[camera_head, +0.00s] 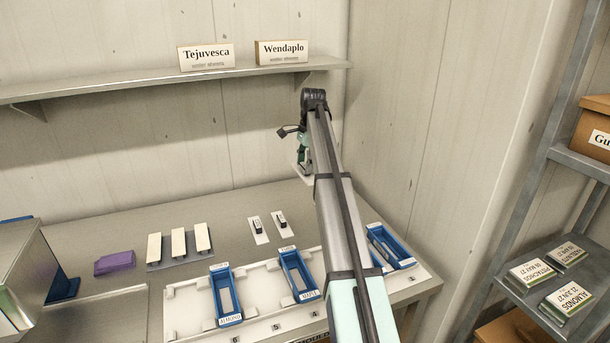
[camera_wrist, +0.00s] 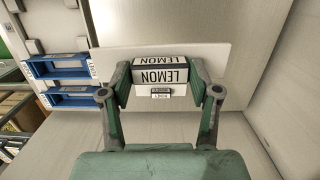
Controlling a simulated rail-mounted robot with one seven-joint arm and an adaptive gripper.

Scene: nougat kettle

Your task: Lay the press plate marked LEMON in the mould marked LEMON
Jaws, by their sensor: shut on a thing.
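The white LEMON press plate (camera_wrist: 218,60) has a raised block handle marked LEMON, and my gripper (camera_wrist: 160,76) is shut on that handle. In the head view my gripper (camera_head: 304,150) is raised above the back of the table near the wall, with a white edge of the plate (camera_head: 302,173) below it. I cannot read LEMON on any mould. Two blue moulds (camera_wrist: 60,66) show in the wrist view.
Two other white plates with dark handles (camera_head: 258,230) lie behind the moulds. Three cream bars (camera_head: 178,243) and a purple block (camera_head: 115,262) lie left. The moulds sit in a white numbered tray (camera_head: 180,318). A wall shelf (camera_head: 130,82) hangs above; a metal rack (camera_head: 520,230) stands right.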

